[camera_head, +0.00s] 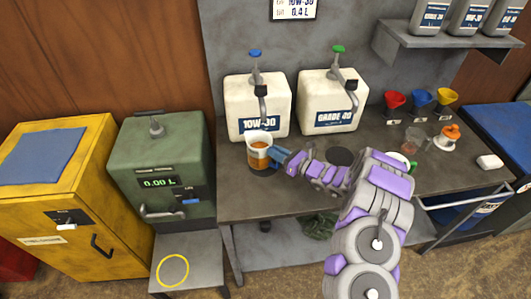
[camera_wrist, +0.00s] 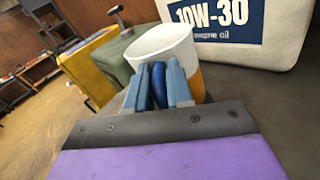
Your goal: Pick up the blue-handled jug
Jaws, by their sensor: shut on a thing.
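The jug (camera_head: 259,152) is a white cup-like vessel with an orange-brown lower part, upright at the left of the bench in front of the white 10W-30 canister. It also shows in the wrist view (camera_wrist: 172,45), where its blue handle (camera_wrist: 159,86) sits between my two fingers. My gripper (camera_head: 276,155) is shut on the blue handle, on the jug's right side in the head view. In the wrist view my gripper (camera_wrist: 158,85) has one blue-grey finger on each side of the handle. I cannot tell whether the jug's base touches the bench.
A green dispenser (camera_head: 165,165) reading 0.00 L and a yellow cabinet (camera_head: 60,200) are at left. A low stand (camera_head: 187,286) bears a yellow ring.

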